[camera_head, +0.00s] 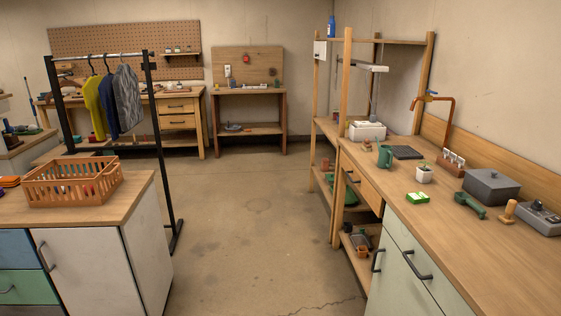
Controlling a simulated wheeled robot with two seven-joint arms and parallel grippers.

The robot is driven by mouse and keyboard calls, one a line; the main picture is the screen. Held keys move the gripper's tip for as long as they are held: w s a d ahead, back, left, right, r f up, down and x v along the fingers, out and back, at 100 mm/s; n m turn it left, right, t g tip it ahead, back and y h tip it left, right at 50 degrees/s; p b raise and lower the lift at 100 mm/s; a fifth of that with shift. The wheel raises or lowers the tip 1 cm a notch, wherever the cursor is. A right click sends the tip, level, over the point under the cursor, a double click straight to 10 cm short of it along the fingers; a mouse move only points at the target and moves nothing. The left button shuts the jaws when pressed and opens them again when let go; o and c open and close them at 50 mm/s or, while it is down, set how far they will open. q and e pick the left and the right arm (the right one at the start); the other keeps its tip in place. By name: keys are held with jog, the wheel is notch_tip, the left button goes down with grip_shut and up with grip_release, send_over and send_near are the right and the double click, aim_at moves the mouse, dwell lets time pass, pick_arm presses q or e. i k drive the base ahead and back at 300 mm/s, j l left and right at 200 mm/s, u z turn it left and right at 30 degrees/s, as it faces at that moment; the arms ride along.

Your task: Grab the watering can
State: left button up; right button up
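A green can-like vessel (385,156) stands upright on the right-hand wooden counter, towards its far end. It looks like the watering can, but it is small in view and I cannot make out a spout for certain. Nothing is touching it from above. Neither of my grippers shows in the head view.
An orange basket (72,182) sits on the left cabinet. The floor (255,215) between is clear.

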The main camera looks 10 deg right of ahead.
aim_at(386, 156)
jog(key=i+j+z, duration=0.1)
jog(key=i, duration=1.3)
jog(key=i+z, duration=0.45)
jog(key=i+j+z, duration=0.65)
jog(key=i+z, duration=0.2)
jog(key=i+j+z, duration=0.4)
jog(key=j, duration=0.15)
